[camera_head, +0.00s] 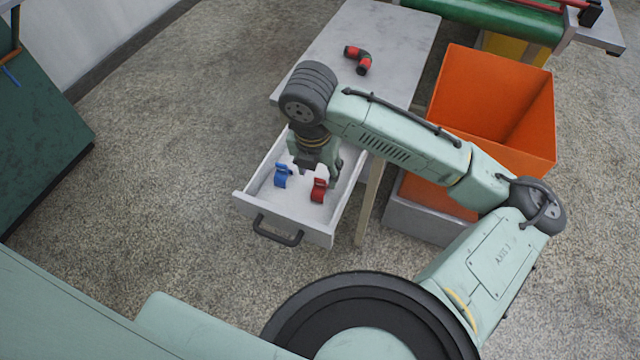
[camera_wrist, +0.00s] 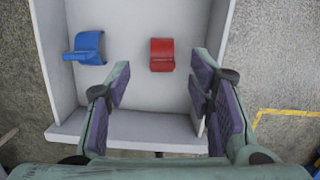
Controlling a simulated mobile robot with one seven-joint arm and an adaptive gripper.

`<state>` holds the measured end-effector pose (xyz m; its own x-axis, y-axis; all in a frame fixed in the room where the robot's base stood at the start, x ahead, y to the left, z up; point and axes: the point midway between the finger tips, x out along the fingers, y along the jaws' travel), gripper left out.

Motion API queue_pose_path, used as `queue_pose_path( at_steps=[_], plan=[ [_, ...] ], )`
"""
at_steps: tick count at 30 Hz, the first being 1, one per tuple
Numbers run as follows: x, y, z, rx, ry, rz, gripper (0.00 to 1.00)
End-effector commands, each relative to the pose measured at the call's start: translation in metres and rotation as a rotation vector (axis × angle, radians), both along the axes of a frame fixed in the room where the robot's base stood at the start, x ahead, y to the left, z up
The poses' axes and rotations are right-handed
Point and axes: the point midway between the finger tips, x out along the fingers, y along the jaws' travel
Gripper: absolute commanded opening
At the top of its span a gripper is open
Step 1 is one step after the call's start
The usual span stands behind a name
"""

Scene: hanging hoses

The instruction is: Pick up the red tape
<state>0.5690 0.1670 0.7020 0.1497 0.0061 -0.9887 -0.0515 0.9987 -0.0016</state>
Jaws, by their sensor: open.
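The red tape (camera_head: 319,190) lies in the open white drawer (camera_head: 285,222), toward its right front. In the wrist view the red tape (camera_wrist: 162,55) sits on the drawer floor, beyond the fingertips and between their lines. My gripper (camera_head: 322,172) is over the drawer, pointing down, close to the red tape in the head view. In the wrist view my gripper (camera_wrist: 160,80) has its two purple-padded fingers wide apart with nothing between them. A blue tape (camera_head: 281,176) lies left of the red one; it also shows in the wrist view (camera_wrist: 88,48).
The drawer's side walls stand close around my gripper; its black handle (camera_head: 277,232) faces front. A grey table (camera_head: 398,38) above the drawer holds a red and black pipe elbow (camera_head: 359,59). An orange bin (camera_head: 540,130) stands at the right. The floor to the left is clear.

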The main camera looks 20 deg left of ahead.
Motion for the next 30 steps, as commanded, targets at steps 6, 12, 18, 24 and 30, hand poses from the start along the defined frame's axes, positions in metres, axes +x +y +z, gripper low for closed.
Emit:
queue_pose_path(
  at_steps=[6,12,18,24,30],
  plan=[
    [0.001,-0.003,-0.032,0.000,0.003,-0.002,0.48],
    [0.003,-0.003,-0.045,0.001,0.000,0.000,0.48],
    [0.003,-0.002,-0.045,0.001,0.000,0.000,0.46],
    [0.003,-0.002,-0.044,0.001,0.000,0.000,0.33],
    [0.003,-0.002,-0.044,0.001,0.000,0.000,0.20]
  ],
)
